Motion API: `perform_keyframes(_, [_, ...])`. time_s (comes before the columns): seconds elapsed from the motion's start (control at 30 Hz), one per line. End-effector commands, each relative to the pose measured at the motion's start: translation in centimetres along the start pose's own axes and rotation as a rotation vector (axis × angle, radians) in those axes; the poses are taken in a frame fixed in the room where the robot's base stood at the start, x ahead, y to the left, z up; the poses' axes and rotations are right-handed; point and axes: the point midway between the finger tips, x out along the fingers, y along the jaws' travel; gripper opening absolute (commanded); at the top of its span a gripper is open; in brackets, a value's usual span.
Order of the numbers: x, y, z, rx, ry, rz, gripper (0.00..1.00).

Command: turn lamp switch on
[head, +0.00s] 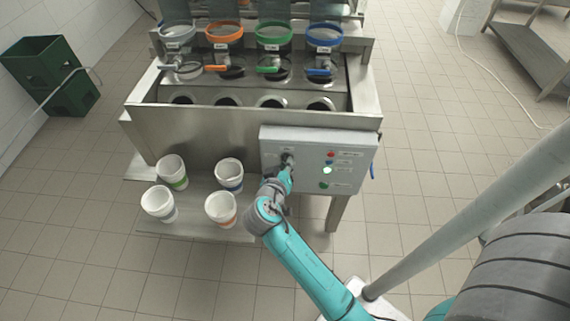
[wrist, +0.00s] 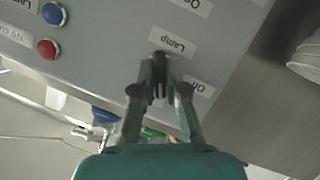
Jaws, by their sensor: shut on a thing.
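The grey control panel (head: 302,146) is fixed to the front right of the steel machine. The dark lamp switch (wrist: 159,62) sits beside a white "Lamp" label (wrist: 173,42) in the wrist view. My gripper (wrist: 160,78) is shut on this switch, with its two fingers around it. In the head view my gripper (head: 286,170) reaches the left part of the panel and largely hides the switch. I cannot tell which way the switch is turned. A round light (head: 326,170) on the panel glows pale green.
A red button (wrist: 47,49) and a blue button (wrist: 52,14) sit on the panel. Several white cups (head: 220,208) stand on the low shelf left of my arm. Colour-ringed fillers (head: 272,32) line the machine's back. A green crate (head: 50,75) stands far left. The tiled floor in front is clear.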

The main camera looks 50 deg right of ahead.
Motion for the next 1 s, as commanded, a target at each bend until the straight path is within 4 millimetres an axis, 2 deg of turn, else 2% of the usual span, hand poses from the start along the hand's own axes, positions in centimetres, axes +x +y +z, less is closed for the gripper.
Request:
perform_keyframes(0.2, [0.04, 0.16, 0.12, 0.176, -0.002, -0.072, 0.00])
perform_keyframes(0.5, [0.05, 0.20, 0.16, 0.352, -0.003, -0.145, 0.00])
perform_keyframes(1.0, [0.05, 0.17, 0.21, 0.440, -0.003, -0.183, 0.00])
